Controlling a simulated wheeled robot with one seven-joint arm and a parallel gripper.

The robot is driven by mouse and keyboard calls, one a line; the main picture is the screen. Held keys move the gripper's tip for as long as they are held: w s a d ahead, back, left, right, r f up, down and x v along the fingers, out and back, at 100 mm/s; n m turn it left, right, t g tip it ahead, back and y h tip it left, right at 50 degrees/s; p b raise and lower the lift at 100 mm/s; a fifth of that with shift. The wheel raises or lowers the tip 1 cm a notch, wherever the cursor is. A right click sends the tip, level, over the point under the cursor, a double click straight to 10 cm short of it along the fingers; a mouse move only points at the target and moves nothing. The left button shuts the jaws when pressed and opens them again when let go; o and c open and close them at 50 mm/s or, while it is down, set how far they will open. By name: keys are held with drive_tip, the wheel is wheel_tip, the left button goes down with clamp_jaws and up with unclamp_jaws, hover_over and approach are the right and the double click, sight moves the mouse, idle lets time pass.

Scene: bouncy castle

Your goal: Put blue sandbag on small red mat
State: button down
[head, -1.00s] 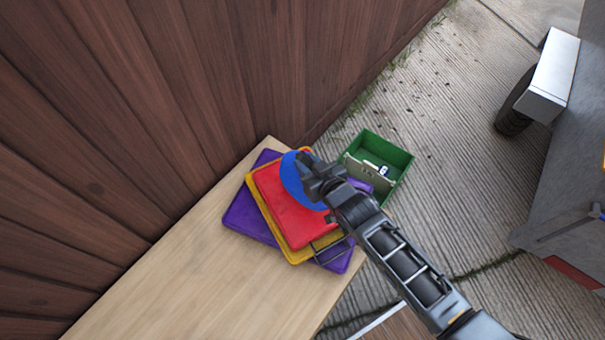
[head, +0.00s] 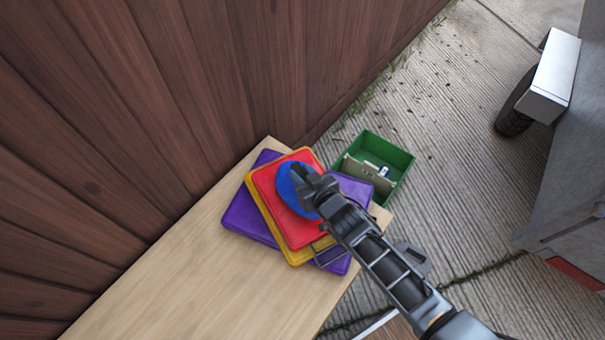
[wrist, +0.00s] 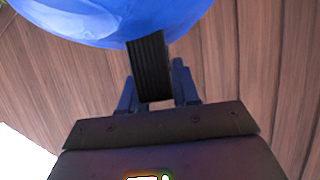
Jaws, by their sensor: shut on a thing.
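The blue sandbag (head: 289,191) is at the tip of my gripper (head: 304,185) in the head view, over the small red mat (head: 297,234). My gripper is shut on it. The sandbag fills the top of the wrist view (wrist: 120,18), and one dark finger (wrist: 149,65) covers part of its lower edge. The red mat lies on a yellow mat (head: 296,259), which lies on a purple mat (head: 243,219). I cannot tell whether the sandbag touches the red mat. My gripper hides part of the sandbag and of the mat's right side.
The mats lie at the end of a wooden bench (head: 222,283) beside a brown plank wall (head: 130,100). A green open box (head: 396,157) with small items stands just past the bench end. A grey vehicle (head: 565,200) stands at the right on ridged concrete.

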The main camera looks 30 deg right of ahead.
drive_tip(key=shift+w, duration=0.1)
drive_tip(key=c, duration=0.8)
unclamp_jaws()
drive_tip(key=v, duration=1.2)
drive_tip(key=shift+r, duration=0.1)
